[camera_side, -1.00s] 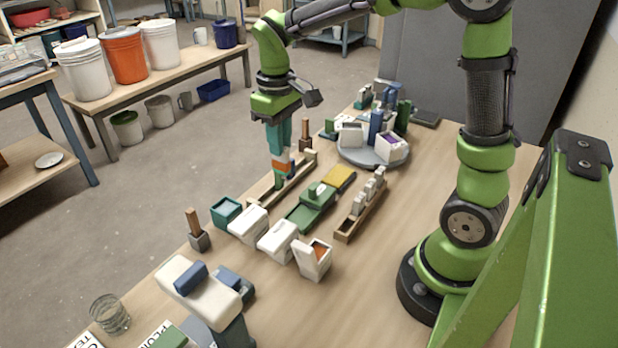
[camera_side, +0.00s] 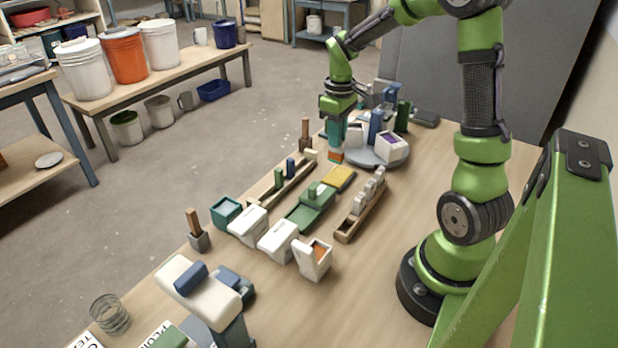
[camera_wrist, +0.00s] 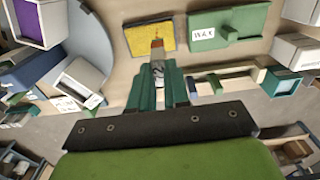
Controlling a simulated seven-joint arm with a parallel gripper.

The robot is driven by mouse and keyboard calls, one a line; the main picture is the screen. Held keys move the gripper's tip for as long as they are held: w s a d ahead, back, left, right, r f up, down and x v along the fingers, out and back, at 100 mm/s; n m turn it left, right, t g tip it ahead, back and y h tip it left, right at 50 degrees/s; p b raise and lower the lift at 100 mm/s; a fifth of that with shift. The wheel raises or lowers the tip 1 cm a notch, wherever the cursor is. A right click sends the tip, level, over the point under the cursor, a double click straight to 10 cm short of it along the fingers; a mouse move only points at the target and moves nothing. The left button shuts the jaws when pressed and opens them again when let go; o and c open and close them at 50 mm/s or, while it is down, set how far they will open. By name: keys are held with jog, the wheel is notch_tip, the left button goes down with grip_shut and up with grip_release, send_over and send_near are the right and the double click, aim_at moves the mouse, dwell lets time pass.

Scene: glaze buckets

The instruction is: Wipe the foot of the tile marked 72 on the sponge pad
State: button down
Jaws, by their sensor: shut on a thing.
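My gripper (camera_side: 335,138) has teal fingers, which also show in the wrist view (camera_wrist: 159,88). It is shut on a narrow tile (camera_wrist: 158,67) with an orange-red foot (camera_side: 336,156). A dark mark shows on the tile's pale face, but I cannot read it surely. The sponge pad (camera_side: 340,178) is a yellow block in a dark tray. In the wrist view the sponge pad (camera_wrist: 136,40) lies behind the tile's foot. In the side view the foot is just beyond the pad's far left edge. I cannot tell its exact height.
A green box labelled WAX (camera_wrist: 237,22) adjoins the pad. A wooden rack (camera_side: 262,190) with green and blue tiles stands left of it. A brush block (camera_side: 305,143) stands near my gripper.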

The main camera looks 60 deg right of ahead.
aim_at(336, 161)
jog(key=shift+f, duration=2.2)
jog(key=shift+f, duration=0.65)
jog(key=shift+d, duration=0.1)
jog(key=shift+d+r, duration=0.1)
jog(key=shift+d, duration=1.55)
jog(key=shift+a, duration=0.1)
jog(key=shift+a, duration=1.7)
jog(key=shift+d, duration=0.1)
